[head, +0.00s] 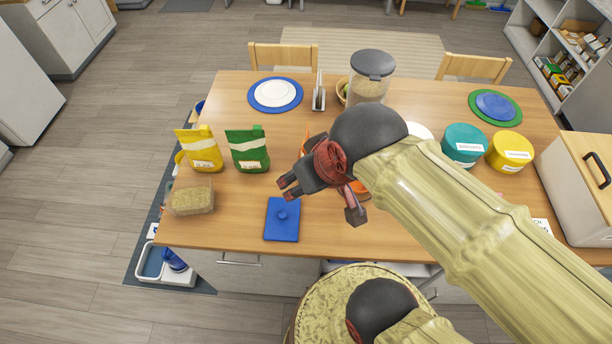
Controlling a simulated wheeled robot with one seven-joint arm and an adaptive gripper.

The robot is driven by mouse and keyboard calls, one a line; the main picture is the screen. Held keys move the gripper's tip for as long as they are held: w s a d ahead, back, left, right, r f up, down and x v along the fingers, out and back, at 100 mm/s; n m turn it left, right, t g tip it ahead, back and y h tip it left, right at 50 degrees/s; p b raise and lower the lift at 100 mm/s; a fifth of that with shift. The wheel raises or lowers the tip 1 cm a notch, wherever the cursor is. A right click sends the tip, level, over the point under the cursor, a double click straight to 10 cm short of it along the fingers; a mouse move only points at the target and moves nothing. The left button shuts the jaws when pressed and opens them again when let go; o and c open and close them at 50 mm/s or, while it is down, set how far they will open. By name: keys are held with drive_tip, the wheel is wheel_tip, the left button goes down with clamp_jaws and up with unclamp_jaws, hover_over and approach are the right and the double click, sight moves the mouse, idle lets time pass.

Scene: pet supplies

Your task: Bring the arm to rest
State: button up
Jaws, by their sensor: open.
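My arm reaches in from the lower right over the wooden table (215,225). My gripper (318,205) is open above the middle of the table, and nothing shows between its fingers.
A yellow bag (204,152), a green bag (249,154) and a clear tub of grain (191,198) stand at the left. A lidded jar (370,78) stands behind my wrist. A teal canister (463,143), a yellow canister (509,153) and a bin (577,190) stand right.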

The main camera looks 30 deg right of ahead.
drive_tip(key=shift+w, duration=0.1)
wheel_tip(320, 180, down, 14)
drive_tip(key=b, duration=1.4)
drive_tip(key=shift+f+b, duration=0.25)
drive_tip(key=shift+b, duration=0.05)
